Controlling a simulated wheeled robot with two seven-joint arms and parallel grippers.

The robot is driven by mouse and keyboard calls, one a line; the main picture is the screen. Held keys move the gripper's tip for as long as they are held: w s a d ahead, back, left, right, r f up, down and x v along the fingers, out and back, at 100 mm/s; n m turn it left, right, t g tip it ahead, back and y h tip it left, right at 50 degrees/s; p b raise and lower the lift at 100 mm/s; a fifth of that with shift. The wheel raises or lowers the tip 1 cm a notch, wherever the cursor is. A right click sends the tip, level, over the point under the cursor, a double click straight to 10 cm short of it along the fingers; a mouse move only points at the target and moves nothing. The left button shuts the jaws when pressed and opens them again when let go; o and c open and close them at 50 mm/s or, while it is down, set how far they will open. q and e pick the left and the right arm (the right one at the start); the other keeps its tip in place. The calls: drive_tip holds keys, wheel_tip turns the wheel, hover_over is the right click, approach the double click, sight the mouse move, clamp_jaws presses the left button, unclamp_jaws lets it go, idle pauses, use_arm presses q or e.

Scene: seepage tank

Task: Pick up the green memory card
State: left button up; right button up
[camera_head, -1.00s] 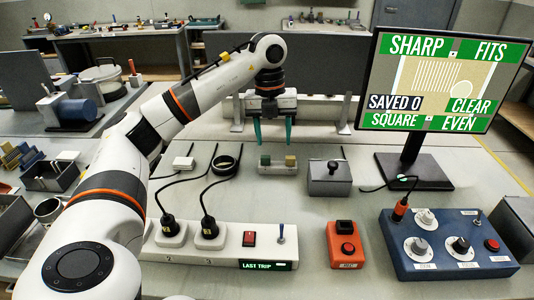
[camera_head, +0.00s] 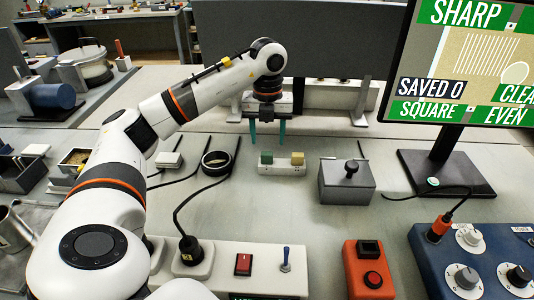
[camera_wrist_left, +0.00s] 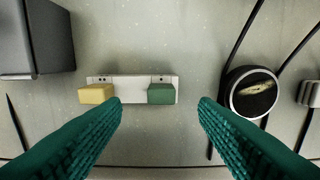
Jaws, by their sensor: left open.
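The green memory card (camera_head: 266,158) stands in the left slot of a small white holder (camera_head: 281,169) on the bench. In the left wrist view the card (camera_wrist_left: 160,94) sits at the right end of the holder (camera_wrist_left: 130,82). A yellow card (camera_head: 297,158) stands in the other slot. My left gripper (camera_head: 267,136) is open and empty, with teal fingers pointing down above and behind the green card. In the left wrist view its fingertips (camera_wrist_left: 160,104) lie to either side of the green card, apart from it. My right gripper is out of view.
A grey box with a black knob (camera_head: 346,180) stands right of the holder. A power strip (camera_head: 225,268), an orange button box (camera_head: 369,270) and a blue control box (camera_head: 475,260) are in front. A monitor (camera_head: 455,65) stands right.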

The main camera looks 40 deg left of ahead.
sight(267, 153)
use_arm(q)
drive_tip(key=f, duration=0.5)
drive_tip(key=shift+a, duration=0.2)
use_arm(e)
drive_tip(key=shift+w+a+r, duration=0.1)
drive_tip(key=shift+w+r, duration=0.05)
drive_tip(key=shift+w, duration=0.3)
use_arm(q)
drive_tip(key=shift+c, duration=0.4)
drive_tip(key=c, duration=1)
drive_tip(key=shift+o, duration=0.2)
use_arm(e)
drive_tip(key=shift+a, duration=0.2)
